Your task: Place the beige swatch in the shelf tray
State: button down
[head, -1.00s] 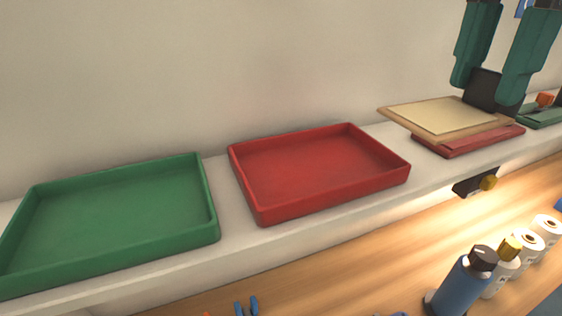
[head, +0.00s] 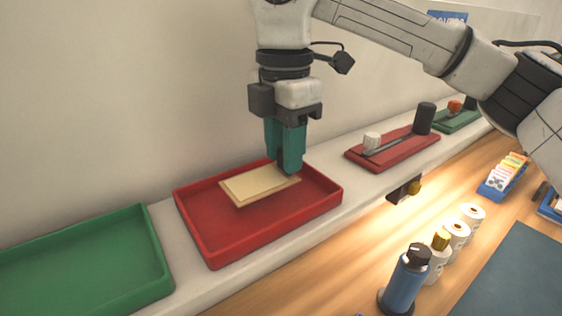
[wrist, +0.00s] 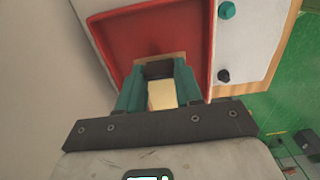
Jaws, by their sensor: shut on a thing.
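The beige swatch (head: 255,184) is a flat pale panel with a tan edge. In the head view it is over the right part of the red tray (head: 225,243) on the shelf, and I cannot tell whether it touches the tray floor. My gripper (head: 289,168) has teal fingers pointing down and is shut on the swatch's right end. In the wrist view the swatch (wrist: 162,95) shows between the fingers (wrist: 160,90), with the red tray (wrist: 150,30) beyond it.
A green tray (head: 85,262) stands left on the shelf (head: 160,214). Right are a red board (head: 395,149) with a white knob and dark cylinder, and a green board (head: 458,121). Below, a blue bottle (head: 405,282) and white rolls (head: 457,232) stand on the wooden bench.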

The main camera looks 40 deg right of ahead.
aim_at(281, 170)
jog(key=shift+w+a+f+p, duration=0.1)
jog(key=shift+f+p, duration=0.05)
jog(key=shift+f, duration=0.8)
jog(key=shift+w+f+p, duration=0.1)
jog(key=shift+f+p, duration=0.05)
jog(key=shift+f, duration=0.75)
jog(key=shift+f, duration=0.1)
jog(key=c, duration=0.8)
grip_release()
jog(key=shift+o, duration=0.2)
notch_tip(281, 170, up, 12)
jog(key=shift+r+b, duration=0.15)
jog(key=shift+b, duration=0.75)
